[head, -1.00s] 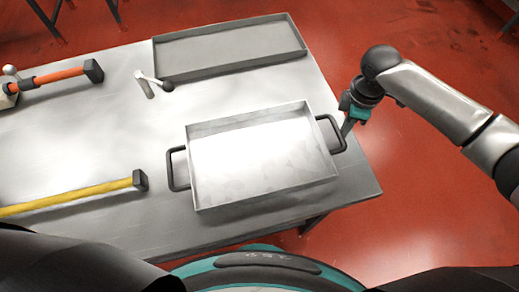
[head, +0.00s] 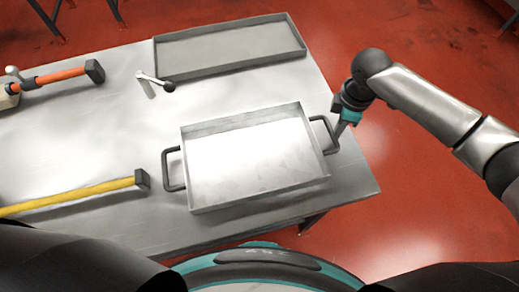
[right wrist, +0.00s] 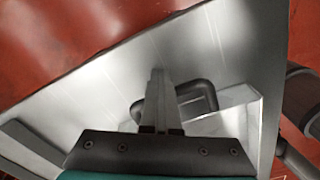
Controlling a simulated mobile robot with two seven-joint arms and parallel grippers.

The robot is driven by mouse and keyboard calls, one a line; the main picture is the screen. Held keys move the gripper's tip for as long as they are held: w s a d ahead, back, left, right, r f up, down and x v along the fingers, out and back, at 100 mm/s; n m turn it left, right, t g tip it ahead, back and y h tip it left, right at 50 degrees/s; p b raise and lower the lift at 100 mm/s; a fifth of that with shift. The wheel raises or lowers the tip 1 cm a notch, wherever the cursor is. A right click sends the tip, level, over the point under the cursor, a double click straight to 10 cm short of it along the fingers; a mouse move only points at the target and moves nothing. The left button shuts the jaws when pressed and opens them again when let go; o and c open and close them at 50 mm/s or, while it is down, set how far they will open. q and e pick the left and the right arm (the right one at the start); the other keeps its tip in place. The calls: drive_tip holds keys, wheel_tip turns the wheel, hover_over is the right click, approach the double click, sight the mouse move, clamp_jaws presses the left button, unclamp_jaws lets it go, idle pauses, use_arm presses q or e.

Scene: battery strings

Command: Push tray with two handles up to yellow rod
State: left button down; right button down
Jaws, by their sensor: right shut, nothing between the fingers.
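The metal tray with two dark handles (head: 262,196) lies flat on the table. Its left handle (head: 166,170) is a small gap to the right of the dark end of the yellow rod (head: 80,194). My right gripper (head: 338,132) is shut and empty, pointing down at the tray's right handle (head: 329,122). In the right wrist view its closed fingers (right wrist: 157,85) overlap part of that handle (right wrist: 212,95); exact contact is hard to make out. My left gripper is not in view.
The metal table (head: 95,135) also holds a shallow tray without handles (head: 230,67) at the back. An orange rod (head: 60,76) lies at the upper left, with a small crank lever (head: 155,80) nearby. Bare table lies between the lever and the yellow rod.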

sight(322, 141)
drive_tip(key=shift+s+a, duration=0.15)
drive_tip(key=shift+a, duration=0.25)
drive_tip(key=shift+s+a+p, duration=0.2)
drive_tip(key=shift+a+p, duration=0.15)
drive_tip(key=shift+a, duration=0.15)
drive_tip(key=shift+s+a+p, duration=0.2)
drive_tip(key=shift+a+p, duration=0.15)
drive_tip(key=shift+a, duration=0.25)
drive_tip(key=shift+s+a, duration=0.15)
drive_tip(key=shift+a, duration=0.1)
drive_tip(key=shift+w+d+p, duration=0.2)
drive_tip(key=shift+d, duration=0.3)
drive_tip(key=shift+w+d+p, duration=0.2)
drive_tip(key=shift+d, duration=0.3)
